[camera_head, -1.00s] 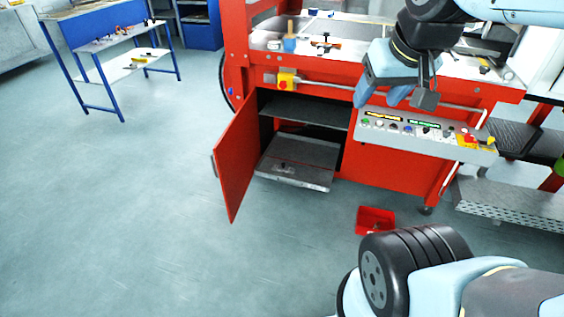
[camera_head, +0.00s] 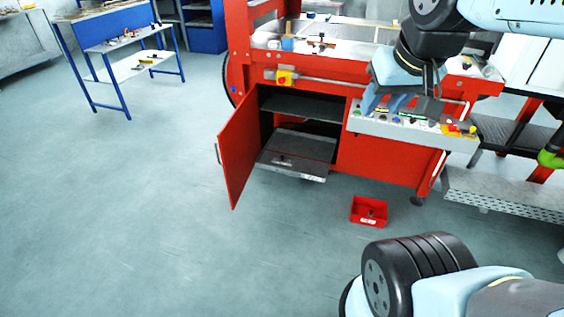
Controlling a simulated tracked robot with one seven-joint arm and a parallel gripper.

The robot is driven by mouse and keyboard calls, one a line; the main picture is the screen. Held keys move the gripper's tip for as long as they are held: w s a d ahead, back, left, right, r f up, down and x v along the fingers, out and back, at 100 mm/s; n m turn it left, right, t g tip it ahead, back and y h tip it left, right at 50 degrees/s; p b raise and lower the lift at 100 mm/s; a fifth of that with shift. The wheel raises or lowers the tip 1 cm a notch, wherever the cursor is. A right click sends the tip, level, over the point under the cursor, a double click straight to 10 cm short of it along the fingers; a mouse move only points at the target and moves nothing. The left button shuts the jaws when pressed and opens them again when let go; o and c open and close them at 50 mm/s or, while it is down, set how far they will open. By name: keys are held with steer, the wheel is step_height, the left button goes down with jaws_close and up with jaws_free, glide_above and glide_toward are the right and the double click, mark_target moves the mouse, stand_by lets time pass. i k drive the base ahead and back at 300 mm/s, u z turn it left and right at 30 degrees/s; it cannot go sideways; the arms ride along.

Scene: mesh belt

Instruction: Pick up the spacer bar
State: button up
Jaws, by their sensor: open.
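My gripper (camera_head: 386,103) hangs open with its blue fingers pointing down, in front of the control panel of the red machine as I see it. Nothing shows between the fingers. I cannot make out the spacer bar for certain. A small dark tool with orange parts (camera_head: 320,43) lies on the machine's top. A small item (camera_head: 283,160) lies on the pulled-out tray (camera_head: 303,174) in the open cabinet. Both are too small to name, and my arm hides part of the machine's top.
The red machine (camera_head: 375,167) has its cabinet door (camera_head: 237,160) swung open to the left. A red bin (camera_head: 369,211) stands on the floor before it. A blue-framed bench (camera_head: 130,67) with tools is at back left. The left floor is clear. Metal shelving (camera_head: 510,192) is at right.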

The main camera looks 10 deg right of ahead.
mark_target(287, 162)
steer(key=z, duration=0.5)
steer(key=i, duration=1.7)
steer(key=u, duration=0.7)
steer(key=k, duration=0.9)
steer(key=u, duration=0.2)
steer(key=i, duration=0.9)
steer(key=z, duration=0.05)
